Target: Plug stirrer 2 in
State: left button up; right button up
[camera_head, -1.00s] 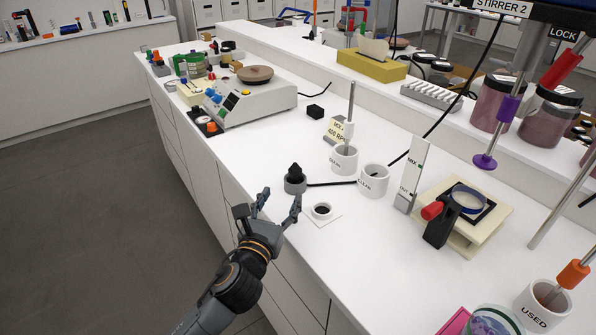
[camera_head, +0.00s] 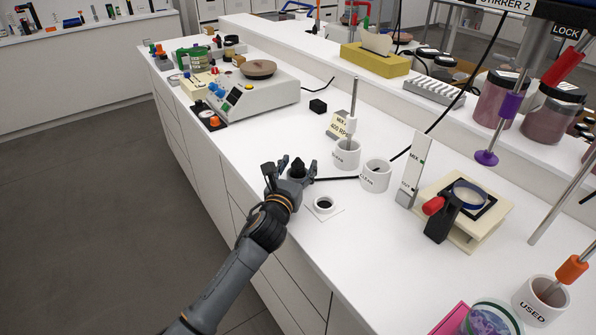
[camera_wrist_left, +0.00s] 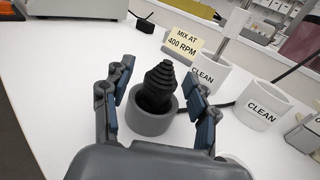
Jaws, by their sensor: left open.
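The black ribbed plug (camera_head: 299,168) stands upright in a round grey holder (camera_wrist_left: 150,121); it also shows in the left wrist view (camera_wrist_left: 158,83). A black cable (camera_head: 335,179) runs from it to the right, past the white cups. My left gripper (camera_head: 297,163) is open, with its fingers on either side of the plug and holder; whether they touch cannot be told. A socket with a dark round hole (camera_head: 324,204) sits on a white plate in front of the plug. The "STIRRER 2" label (camera_head: 505,4) is at the top right, above a purple-collared shaft (camera_head: 509,106). My right gripper is not in view.
Two white "CLEAN" cups (camera_head: 376,176) stand right of the plug. A "MIX/OUT" panel (camera_head: 412,170) and a cream stand (camera_head: 478,220) are farther right. A white hotplate (camera_head: 255,97) stands at the back left. The counter's left edge runs close to my arm.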

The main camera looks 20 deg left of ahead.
pick_arm(q)
jog(key=shift+s, duration=0.1)
jog(key=shift+c, duration=0.7)
grip_shut()
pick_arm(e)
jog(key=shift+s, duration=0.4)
pick_arm(q)
jog(key=shift+r, duration=0.1)
